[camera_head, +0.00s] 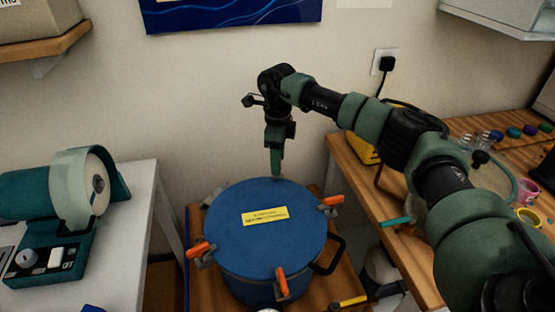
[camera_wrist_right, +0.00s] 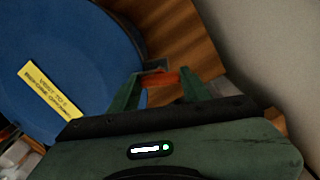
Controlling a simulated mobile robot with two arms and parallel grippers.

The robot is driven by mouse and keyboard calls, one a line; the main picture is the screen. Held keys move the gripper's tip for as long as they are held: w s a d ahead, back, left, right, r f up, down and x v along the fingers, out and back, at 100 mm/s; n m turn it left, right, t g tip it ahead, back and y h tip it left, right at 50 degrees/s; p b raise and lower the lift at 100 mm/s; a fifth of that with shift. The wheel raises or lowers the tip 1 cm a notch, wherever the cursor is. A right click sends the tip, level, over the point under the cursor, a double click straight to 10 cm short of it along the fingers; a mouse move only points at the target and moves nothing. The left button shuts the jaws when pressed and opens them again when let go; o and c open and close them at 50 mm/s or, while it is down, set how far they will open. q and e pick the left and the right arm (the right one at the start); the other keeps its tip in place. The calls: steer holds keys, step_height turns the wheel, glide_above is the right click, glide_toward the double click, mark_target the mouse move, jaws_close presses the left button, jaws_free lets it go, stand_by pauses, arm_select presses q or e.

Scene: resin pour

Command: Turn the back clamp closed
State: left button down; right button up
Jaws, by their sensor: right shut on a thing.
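The blue pot with its round blue lid (camera_head: 265,222) stands on a wooden surface, a yellow label on top. My right gripper (camera_head: 275,168) reaches down at the lid's back edge. In the right wrist view its fingers (camera_wrist_right: 161,80) are shut on the orange handle of the back clamp (camera_wrist_right: 163,77), at the lid's rim. In the head view the back clamp is hidden by the gripper. Three other orange-handled clamps show: right (camera_head: 332,201), front (camera_head: 282,283) and left (camera_head: 199,249). My left gripper is out of view.
A teal machine with a white roll (camera_head: 85,185) stands on the left table. The wooden bench (camera_head: 375,190) on the right holds small jars and coloured caps. The pot's dark side handle (camera_head: 330,257) sticks out to the right. The wall is close behind.

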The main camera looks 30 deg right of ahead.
stand_by(0.5)
steer(key=o, duration=1.4)
steer(key=shift+c, duration=0.2)
steer(key=shift+r, duration=0.1)
step_height(320, 180, up, 8)
steer(key=shift+f+b, duration=0.1)
steer(key=shift+b, duration=0.55)
